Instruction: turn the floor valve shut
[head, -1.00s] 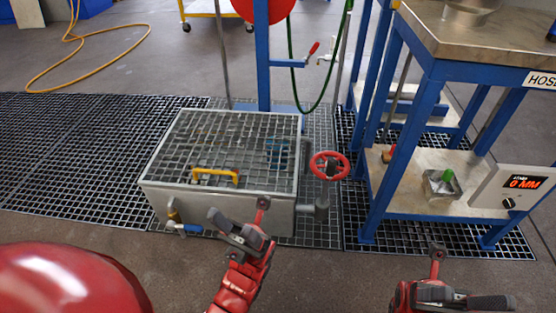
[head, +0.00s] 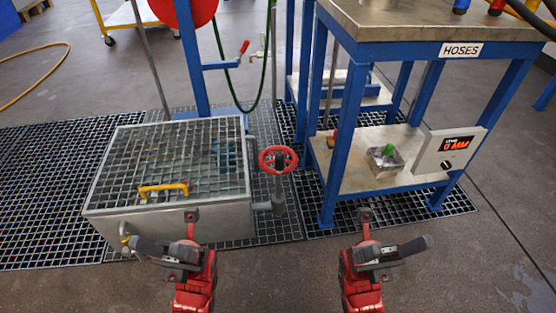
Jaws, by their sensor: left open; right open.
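The floor valve has a red handwheel (head: 278,160) on a grey stem and body (head: 278,200), at the right side of a grey metal box with a grid top. My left gripper (head: 191,216) is open and empty, in front of the box and lower left of the wheel. My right gripper (head: 365,216) is open and empty, in front of the workbench and lower right of the wheel. Neither gripper touches the wheel.
A blue post (head: 192,60) stands behind. Floor between my grippers is clear.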

